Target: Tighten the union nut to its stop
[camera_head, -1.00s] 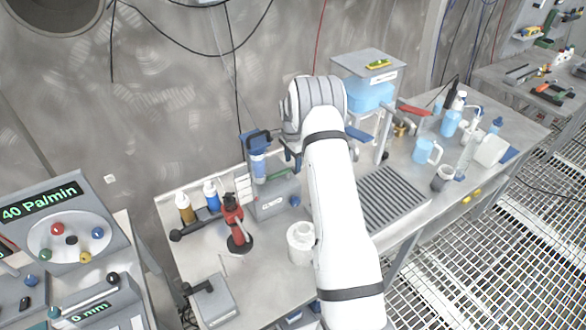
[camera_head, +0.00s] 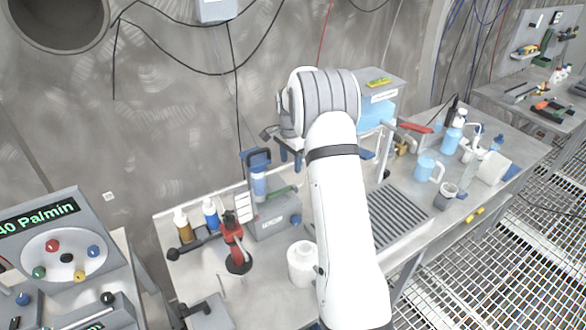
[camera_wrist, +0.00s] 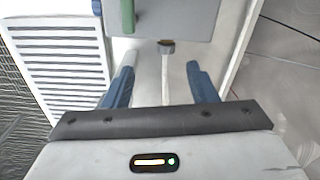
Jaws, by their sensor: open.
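A small dark grey collar (camera_wrist: 167,48), which looks like the union nut, sits in the wrist view with a brown band at its far side. It is at the edge of a grey box (camera_wrist: 180,18) with a green strip. A pale thin pipe (camera_wrist: 165,80) runs from it toward my gripper. My gripper (camera_wrist: 160,66) is open, its two blue fingers either side of the pipe, tips short of the collar in the picture. I cannot tell the height gap. In the head view my gripper (camera_head: 290,160) hangs above the bench, and I cannot make out the nut there.
A slotted grate (camera_head: 388,218) lies right of my arm. A grey box with a blue cylinder (camera_head: 259,182), a red hand tool (camera_head: 234,245) and a white round container (camera_head: 302,263) stand left of it. The wall (camera_wrist: 285,75) is close on the wrist view's right.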

